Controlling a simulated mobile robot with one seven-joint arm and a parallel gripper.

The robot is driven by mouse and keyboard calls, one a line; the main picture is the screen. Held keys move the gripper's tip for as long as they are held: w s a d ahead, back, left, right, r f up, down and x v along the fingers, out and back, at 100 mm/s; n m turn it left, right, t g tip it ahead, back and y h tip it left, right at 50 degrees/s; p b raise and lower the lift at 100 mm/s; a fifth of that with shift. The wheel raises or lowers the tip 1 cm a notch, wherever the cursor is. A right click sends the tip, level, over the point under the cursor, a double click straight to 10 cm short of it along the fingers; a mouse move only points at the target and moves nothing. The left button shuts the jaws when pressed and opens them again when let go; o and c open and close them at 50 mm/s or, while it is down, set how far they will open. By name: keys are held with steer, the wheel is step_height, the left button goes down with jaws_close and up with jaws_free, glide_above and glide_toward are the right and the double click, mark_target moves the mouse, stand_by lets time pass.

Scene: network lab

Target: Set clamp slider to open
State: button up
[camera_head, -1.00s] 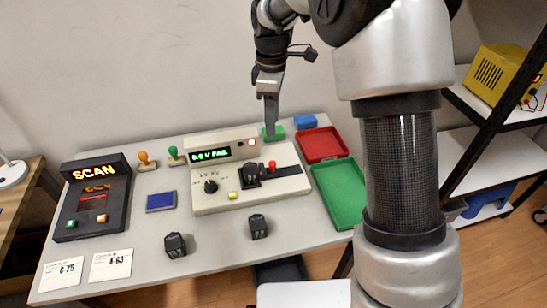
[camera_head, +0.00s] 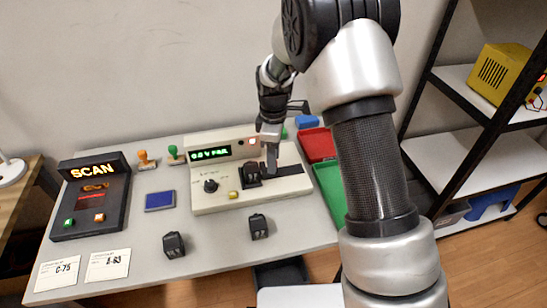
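The clamp slider belongs to the cream test unit (camera_head: 215,200) in the middle of the table. The unit has a dark knob (camera_head: 211,186), a yellow button (camera_head: 233,195) and a lit green display (camera_head: 210,154). A black block (camera_head: 251,175) sits in its clamp area, beside a dark slider track (camera_head: 294,170). My gripper (camera_head: 271,170) points down at the track, just right of the block. It hides the red slider knob. I cannot tell whether the fingers touch the knob or whether they are open.
Two black blocks (camera_head: 174,245) (camera_head: 258,227) stand in front of the unit. A red tray (camera_head: 316,143) and green tray (camera_head: 328,185) lie to the right, partly behind my arm. A scanner (camera_head: 92,196), stamps (camera_head: 146,160) and blue pad (camera_head: 160,201) are at left.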

mark_target(284, 171)
jaws_close()
steer(key=shift+w+d, duration=0.2)
steer(key=shift+d, duration=0.65)
steer(key=shift+w+d, duration=0.15)
steer(key=shift+d, duration=0.65)
jaws_free()
steer(key=shift+r, duration=0.1)
steer(key=shift+r, duration=0.3)
step_height(284, 171, up, 17)
steer(key=p, duration=0.2)
steer(key=shift+f, duration=0.15)
